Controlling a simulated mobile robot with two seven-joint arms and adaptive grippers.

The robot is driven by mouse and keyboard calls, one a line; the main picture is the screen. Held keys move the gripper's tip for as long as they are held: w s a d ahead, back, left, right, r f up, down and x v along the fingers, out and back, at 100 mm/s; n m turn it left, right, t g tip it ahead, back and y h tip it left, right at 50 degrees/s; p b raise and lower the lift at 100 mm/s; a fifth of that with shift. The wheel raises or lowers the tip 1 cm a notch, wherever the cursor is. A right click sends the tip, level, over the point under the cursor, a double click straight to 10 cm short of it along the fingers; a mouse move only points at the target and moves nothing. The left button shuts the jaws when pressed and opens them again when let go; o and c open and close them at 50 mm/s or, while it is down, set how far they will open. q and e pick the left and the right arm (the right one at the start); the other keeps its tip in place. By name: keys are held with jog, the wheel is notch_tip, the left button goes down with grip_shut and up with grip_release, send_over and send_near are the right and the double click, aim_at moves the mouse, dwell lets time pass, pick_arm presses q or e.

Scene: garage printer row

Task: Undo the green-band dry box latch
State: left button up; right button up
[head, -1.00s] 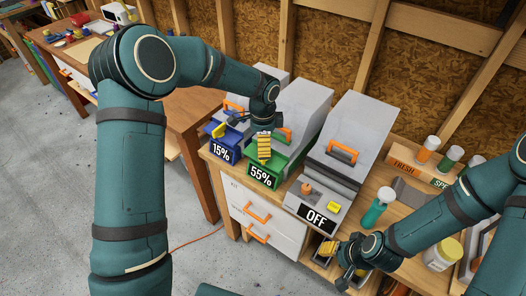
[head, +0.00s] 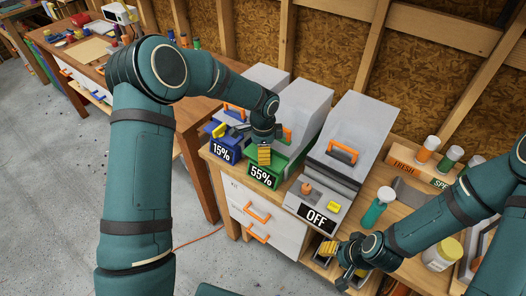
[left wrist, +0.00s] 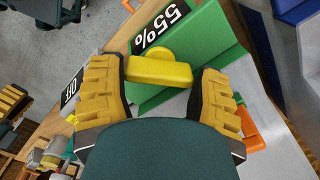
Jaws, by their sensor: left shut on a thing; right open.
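The green-band dry box is a pale box with a green front band (head: 281,171) marked 55%, standing between two others in the head view. Its band (left wrist: 188,38) also shows in the left wrist view. The latch (left wrist: 158,70) is a yellow bar with a rounded knob on the green band. My left gripper (left wrist: 160,82) has its yellow pads on either side of the bar and is shut on it. In the head view, my left gripper (head: 264,155) hides the latch. My right gripper (head: 343,260) is open and empty, low in front of the bench.
A blue-band box (head: 224,150) marked 15% with a yellow latch stands close on the left. A grey box (head: 336,185) marked OFF stands close on the right. A green bottle (head: 374,212) and a jar (head: 443,253) are further right.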

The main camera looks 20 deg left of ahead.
pick_arm(q)
jog(key=shift+s+f, duration=0.15)
jog(key=shift+f, duration=0.1)
jog(key=shift+f+n+b, duration=0.1)
jog(key=shift+n+b, duration=0.35)
jog(key=shift+n, duration=0.15)
jog(key=n+b, duration=0.1)
jog(key=n, duration=0.2)
jog(key=shift+b, duration=0.4)
jog(key=n+b, duration=0.1)
jog(key=n, duration=0.2)
jog(key=shift+n+b, duration=0.3)
jog(key=shift+n, duration=1)
jog(key=shift+r, duration=0.2)
